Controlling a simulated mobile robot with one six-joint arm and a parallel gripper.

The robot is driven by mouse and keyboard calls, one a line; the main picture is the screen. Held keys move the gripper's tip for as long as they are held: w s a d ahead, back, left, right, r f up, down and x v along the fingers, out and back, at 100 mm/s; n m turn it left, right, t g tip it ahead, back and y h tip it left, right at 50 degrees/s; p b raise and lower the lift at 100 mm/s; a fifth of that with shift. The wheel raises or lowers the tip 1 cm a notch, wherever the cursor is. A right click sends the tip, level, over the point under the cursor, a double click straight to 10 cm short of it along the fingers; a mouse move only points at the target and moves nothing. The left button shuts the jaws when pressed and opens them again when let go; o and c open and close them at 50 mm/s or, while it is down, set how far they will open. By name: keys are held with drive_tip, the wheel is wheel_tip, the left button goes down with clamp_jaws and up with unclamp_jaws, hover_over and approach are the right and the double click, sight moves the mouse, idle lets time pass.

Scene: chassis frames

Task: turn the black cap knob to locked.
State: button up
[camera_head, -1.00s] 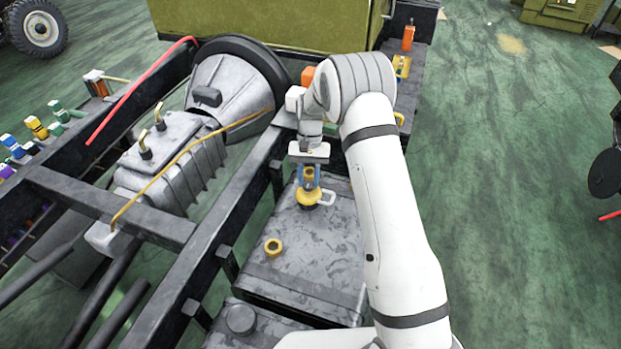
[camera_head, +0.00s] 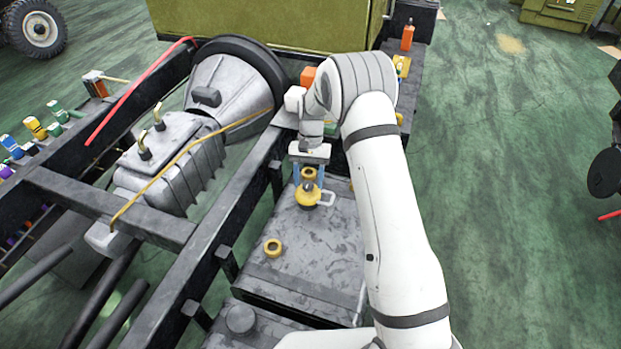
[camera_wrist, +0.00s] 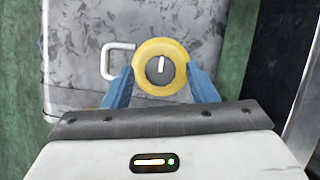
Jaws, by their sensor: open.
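The black cap knob (camera_wrist: 159,69) is a dark round knob with a white mark, in the middle of a yellow cap (camera_wrist: 140,81) on the grey tank. In the wrist view the mark points nearly straight up the picture. My gripper (camera_wrist: 160,74) is open, with its blue fingers on either side of the cap. I cannot tell whether they touch it. In the head view the yellow cap (camera_head: 308,199) sits below my gripper (camera_head: 308,183), and the fingers partly hide the knob. No lock label is readable.
A white handle (camera_wrist: 113,61) stands beside the cap on the tank (camera_wrist: 75,55). A dark frame rail (camera_head: 232,215) runs along the tank's left. Open green floor (camera_head: 510,200) is to the right.

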drive_tip(key=v, duration=0.7)
drive_tip(key=shift+r, duration=0.4)
drive_tip(key=shift+w, duration=0.15)
